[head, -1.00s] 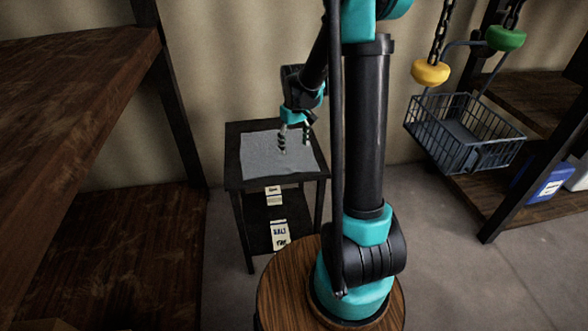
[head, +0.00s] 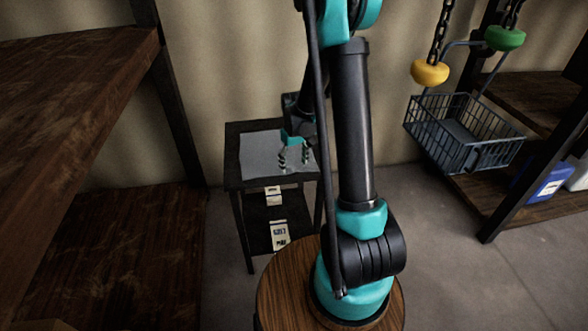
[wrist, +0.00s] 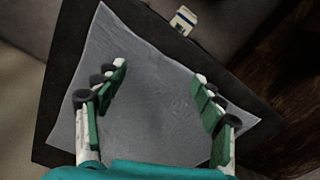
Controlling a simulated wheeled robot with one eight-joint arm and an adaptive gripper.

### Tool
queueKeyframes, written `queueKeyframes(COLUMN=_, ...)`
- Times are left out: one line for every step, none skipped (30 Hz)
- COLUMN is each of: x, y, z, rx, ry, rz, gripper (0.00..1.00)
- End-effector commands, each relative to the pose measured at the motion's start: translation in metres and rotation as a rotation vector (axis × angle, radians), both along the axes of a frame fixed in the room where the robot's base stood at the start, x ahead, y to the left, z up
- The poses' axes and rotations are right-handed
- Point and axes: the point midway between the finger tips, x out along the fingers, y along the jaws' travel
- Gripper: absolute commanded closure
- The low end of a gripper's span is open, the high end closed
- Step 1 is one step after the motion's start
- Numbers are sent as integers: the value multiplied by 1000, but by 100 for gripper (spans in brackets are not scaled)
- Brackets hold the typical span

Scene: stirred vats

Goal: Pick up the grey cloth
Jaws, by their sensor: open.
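The grey cloth (head: 257,160) lies spread flat on top of a small dark table (head: 234,180). It also fills most of the wrist view (wrist: 160,110), with the dark tabletop (wrist: 65,80) showing around it. My gripper (head: 294,163) is over the front right part of the cloth. In the wrist view my gripper (wrist: 160,82) has its two fingers wide apart with only flat cloth between them. I cannot tell whether the fingertips touch the cloth. My arm hides the table's right side in the head view.
Labelled packages (head: 279,234) sit on the table's lower shelf. A large wooden shelf (head: 70,100) stands at the left. A wire basket (head: 465,135) hangs on chains at the right, before another shelf holding a blue container (head: 545,183). Floor between is clear.

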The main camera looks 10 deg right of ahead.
Motion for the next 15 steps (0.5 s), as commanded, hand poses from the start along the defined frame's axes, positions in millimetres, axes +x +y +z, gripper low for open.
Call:
queueKeyframes(x=0, y=0, z=0, rx=0, ry=0, rz=0, gripper=31)
queueKeyframes(x=0, y=0, z=0, rx=0, ry=0, rz=0, gripper=31)
queueKeyframes(x=0, y=0, z=0, rx=0, ry=0, rz=0, gripper=31)
queueKeyframes(x=0, y=0, z=0, rx=0, ry=0, rz=0, gripper=31)
queueKeyframes(x=0, y=0, z=0, rx=0, ry=0, rz=0, gripper=31)
queueKeyframes(x=0, y=0, z=0, rx=0, ry=0, rz=0, gripper=31)
queueKeyframes(x=0, y=0, z=0, rx=0, ry=0, rz=0, gripper=31)
queueKeyframes(x=0, y=0, z=-1, rx=0, ry=0, rz=0, gripper=31)
queueKeyframes(x=0, y=0, z=-1, rx=0, ry=0, rz=0, gripper=31)
queueKeyframes(x=0, y=0, z=-2, rx=0, ry=0, rz=0, gripper=31)
queueKeyframes(x=0, y=0, z=-3, rx=0, ry=0, rz=0, gripper=31)
queueKeyframes(x=0, y=0, z=-4, rx=0, ry=0, rz=0, gripper=31)
queueKeyframes(x=0, y=0, z=-5, rx=0, ry=0, rz=0, gripper=31)
queueKeyframes(x=0, y=0, z=-6, rx=0, ry=0, rz=0, gripper=31)
queueKeyframes(x=0, y=0, z=-8, rx=0, ry=0, rz=0, gripper=31)
